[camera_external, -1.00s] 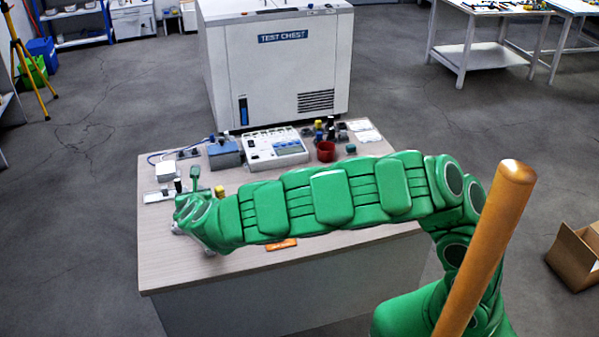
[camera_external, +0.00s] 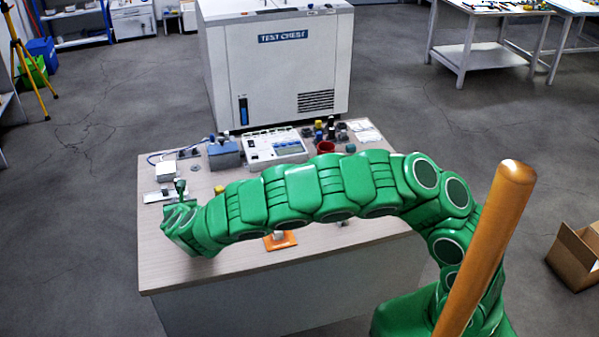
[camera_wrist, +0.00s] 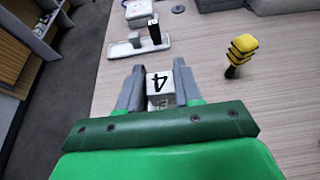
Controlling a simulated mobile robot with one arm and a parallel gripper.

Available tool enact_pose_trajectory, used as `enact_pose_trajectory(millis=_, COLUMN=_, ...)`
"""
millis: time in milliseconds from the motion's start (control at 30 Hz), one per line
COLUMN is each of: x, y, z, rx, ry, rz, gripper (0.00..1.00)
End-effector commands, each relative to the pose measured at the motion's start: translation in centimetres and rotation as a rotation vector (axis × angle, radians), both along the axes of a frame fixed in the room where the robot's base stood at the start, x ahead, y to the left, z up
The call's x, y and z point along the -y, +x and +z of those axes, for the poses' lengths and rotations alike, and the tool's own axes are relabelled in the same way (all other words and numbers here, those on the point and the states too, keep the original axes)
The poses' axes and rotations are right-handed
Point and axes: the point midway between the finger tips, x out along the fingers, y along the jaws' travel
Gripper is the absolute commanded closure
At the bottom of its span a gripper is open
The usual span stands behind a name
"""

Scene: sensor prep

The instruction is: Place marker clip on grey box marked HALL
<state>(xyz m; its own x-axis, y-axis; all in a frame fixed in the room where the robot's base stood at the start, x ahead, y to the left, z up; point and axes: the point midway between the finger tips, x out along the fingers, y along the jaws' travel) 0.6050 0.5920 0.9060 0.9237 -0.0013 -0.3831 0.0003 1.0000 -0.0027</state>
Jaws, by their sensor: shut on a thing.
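My gripper (camera_wrist: 160,92) is shut on a white block marked with a black 4 (camera_wrist: 160,86), above the left part of the table. I cannot tell whether this block is the marker clip. In the external view my arm's green end hides the fingers and the block. A blue-grey box (camera_external: 224,155) stands farther back on the table, left of the white instrument. No HALL label is legible on it.
A yellow-and-black piece (camera_wrist: 241,52) stands right of my gripper. A white plate (camera_wrist: 128,48) with a black upright piece (camera_wrist: 154,31) lies ahead. An orange pad (camera_external: 279,241) lies near the front edge. A red cup (camera_external: 326,148) stands farther back.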

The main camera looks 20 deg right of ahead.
Motion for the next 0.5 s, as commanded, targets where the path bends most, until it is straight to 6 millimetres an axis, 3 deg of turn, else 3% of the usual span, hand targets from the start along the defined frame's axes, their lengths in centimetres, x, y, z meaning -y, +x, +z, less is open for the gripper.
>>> enact_pose_trajectory(millis=500, x=-0.2, y=0.3, z=-3.4, rx=0.0, ry=0.0, rz=0.0, gripper=0.94)
